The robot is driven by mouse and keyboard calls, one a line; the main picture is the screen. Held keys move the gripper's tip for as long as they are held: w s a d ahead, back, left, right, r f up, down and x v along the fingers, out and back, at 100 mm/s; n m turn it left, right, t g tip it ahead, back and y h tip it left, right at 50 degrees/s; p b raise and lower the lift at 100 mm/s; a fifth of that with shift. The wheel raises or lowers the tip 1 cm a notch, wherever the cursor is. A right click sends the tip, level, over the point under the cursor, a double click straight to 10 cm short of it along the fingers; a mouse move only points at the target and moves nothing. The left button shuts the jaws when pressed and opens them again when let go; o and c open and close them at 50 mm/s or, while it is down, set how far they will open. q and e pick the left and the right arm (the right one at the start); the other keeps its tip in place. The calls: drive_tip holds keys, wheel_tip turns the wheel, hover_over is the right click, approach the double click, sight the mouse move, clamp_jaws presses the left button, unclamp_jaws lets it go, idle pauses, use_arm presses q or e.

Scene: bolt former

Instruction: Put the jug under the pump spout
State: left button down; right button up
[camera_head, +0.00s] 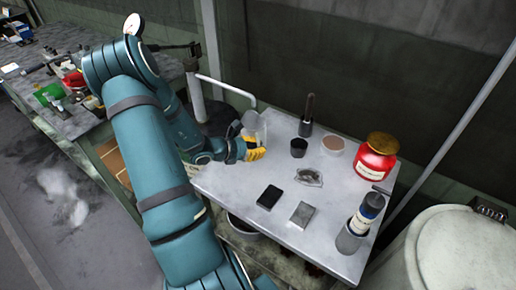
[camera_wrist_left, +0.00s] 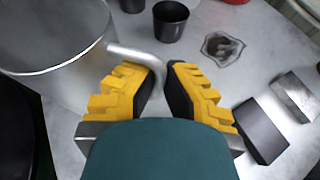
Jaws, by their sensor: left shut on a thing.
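The jug (camera_wrist_left: 58,40) is a grey metal cylinder with a bent handle (camera_wrist_left: 135,55), at the upper left of the left wrist view. My left gripper (camera_wrist_left: 160,80), with yellow fingers, is shut on that handle. In the head view the jug (camera_head: 255,126) shows as a pale grey shape just above the gripper (camera_head: 254,149), at the table's left end; the arm and fingers hide part of it. The pump (camera_head: 195,95) is a grey post with a pale bent spout (camera_head: 226,87). The spout's end appears just above the jug; I cannot tell the exact alignment.
The metal table (camera_head: 235,185) holds a dark cup (camera_head: 298,147), an upright dark-handled tool (camera_head: 307,115), a round container (camera_head: 333,145), a red jar (camera_head: 375,157), a crumpled piece (camera_head: 309,177), a black block (camera_head: 269,197), a grey block (camera_head: 302,214) and a bottle in a holder (camera_head: 367,210).

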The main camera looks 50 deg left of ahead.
use_arm(q)
drive_tip(key=c, duration=1.1)
unclamp_jaws()
drive_tip(key=shift+c, duration=0.2)
drive_tip(key=shift+s+a+r, duration=0.1)
drive_tip(key=shift+s+r, duration=0.05)
drive_tip(key=shift+r, duration=0.05)
drive_tip(key=p+v, duration=0.2)
drive_tip(key=v, duration=0.9)
drive_tip(key=shift+s, duration=0.35)
